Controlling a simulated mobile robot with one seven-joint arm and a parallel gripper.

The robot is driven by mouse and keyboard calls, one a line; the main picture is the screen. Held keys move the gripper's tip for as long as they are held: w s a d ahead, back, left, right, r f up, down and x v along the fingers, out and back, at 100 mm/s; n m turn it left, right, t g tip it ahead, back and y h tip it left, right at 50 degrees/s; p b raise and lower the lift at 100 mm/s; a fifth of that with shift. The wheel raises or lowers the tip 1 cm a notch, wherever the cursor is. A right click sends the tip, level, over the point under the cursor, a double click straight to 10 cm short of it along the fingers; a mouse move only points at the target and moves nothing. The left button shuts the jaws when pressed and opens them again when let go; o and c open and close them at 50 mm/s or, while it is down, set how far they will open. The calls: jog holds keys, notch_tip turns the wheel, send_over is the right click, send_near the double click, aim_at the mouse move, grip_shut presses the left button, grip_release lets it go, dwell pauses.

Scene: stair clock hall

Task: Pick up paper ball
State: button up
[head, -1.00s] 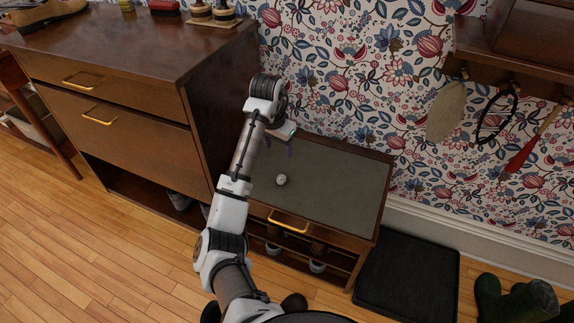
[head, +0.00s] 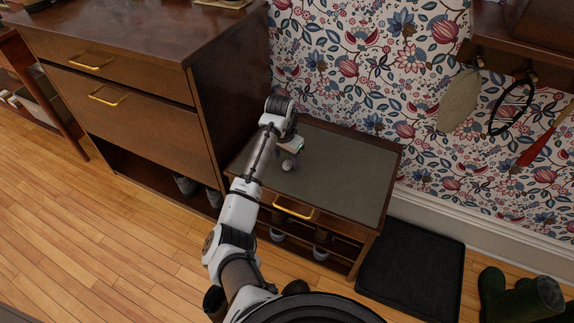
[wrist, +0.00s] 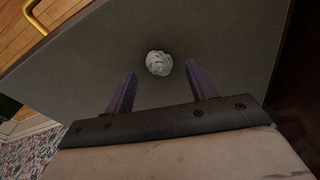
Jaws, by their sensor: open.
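The paper ball (head: 287,165) is small, white and crumpled. It lies on the grey-green top of the low wooden bench (head: 335,185). In the wrist view the paper ball (wrist: 159,63) shows just beyond the fingertips, roughly centred between them. My gripper (wrist: 163,78) is open, with its two purple fingers apart and nothing between them. In the head view my gripper (head: 283,160) is low over the bench top, close beside the ball and partly hidden by my wrist. I cannot tell the exact height gap.
A tall brown cabinet (head: 150,125) stands close on the left of the bench. Patterned wallpaper (head: 370,75) is right behind it. A black mat (head: 412,270) and green boots (head: 520,298) are on the floor at right. The rest of the bench top is clear.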

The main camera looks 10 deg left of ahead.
notch_tip(320, 180, down, 2)
jog(key=shift+w+f, duration=0.1)
jog(key=shift+w, duration=0.05)
jog(key=c, duration=1)
jog(key=shift+c, duration=0.2)
